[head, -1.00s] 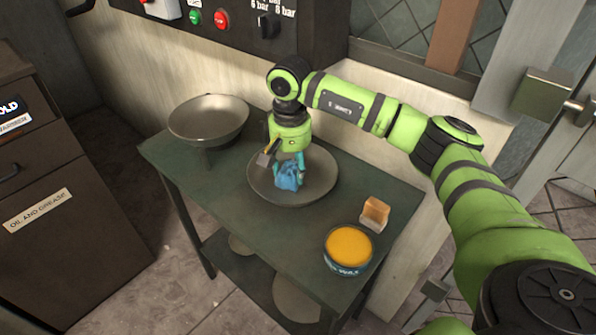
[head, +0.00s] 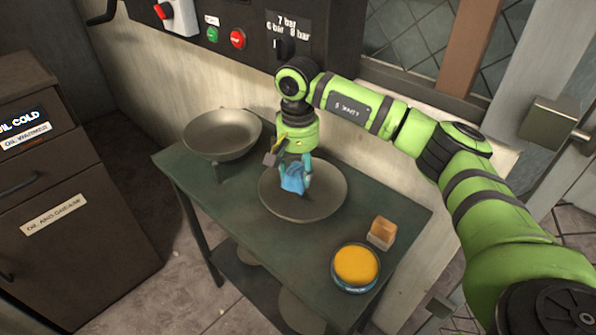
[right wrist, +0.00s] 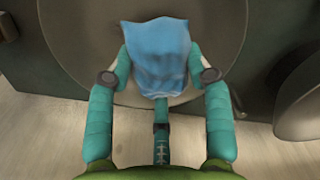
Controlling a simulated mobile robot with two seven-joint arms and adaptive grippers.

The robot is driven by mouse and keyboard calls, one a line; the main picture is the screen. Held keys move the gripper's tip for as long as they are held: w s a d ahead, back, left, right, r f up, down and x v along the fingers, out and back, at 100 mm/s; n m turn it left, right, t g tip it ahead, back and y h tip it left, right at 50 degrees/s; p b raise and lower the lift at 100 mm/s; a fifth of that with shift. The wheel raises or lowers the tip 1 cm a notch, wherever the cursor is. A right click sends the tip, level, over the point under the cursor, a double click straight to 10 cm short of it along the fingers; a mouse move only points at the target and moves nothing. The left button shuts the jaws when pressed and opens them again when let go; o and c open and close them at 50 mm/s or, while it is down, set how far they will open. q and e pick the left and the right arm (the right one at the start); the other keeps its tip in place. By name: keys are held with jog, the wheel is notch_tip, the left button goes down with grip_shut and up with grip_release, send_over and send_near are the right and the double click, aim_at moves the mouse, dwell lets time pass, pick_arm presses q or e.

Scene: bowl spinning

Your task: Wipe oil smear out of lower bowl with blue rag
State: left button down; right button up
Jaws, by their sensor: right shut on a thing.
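The blue rag (head: 293,180) hangs bunched in my right gripper (head: 295,168), which is shut on it. The rag is over the middle of the lower bowl (head: 327,208), a wide shallow grey dish on the table. In the right wrist view the rag (right wrist: 157,55) sits between the teal fingers, over the bowl's surface (right wrist: 85,40). I cannot tell whether the rag touches the bowl. No oil smear is clearly visible; the rag and gripper cover part of the bowl. My left gripper is not in view.
A second, raised metal bowl (head: 222,133) stands at the table's back left. An open tin of yellow wax (head: 356,265) and a tan block (head: 381,233) sit at the front right of the dark green table (head: 250,235). A control panel (head: 240,25) is on the wall behind.

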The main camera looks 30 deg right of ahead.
jog(key=shift+r+p, duration=0.35)
jog(key=shift+r, duration=0.55)
jog(key=shift+r+p, duration=1.1)
jog(key=shift+r, duration=0.5)
jog(key=shift+f, duration=0.1)
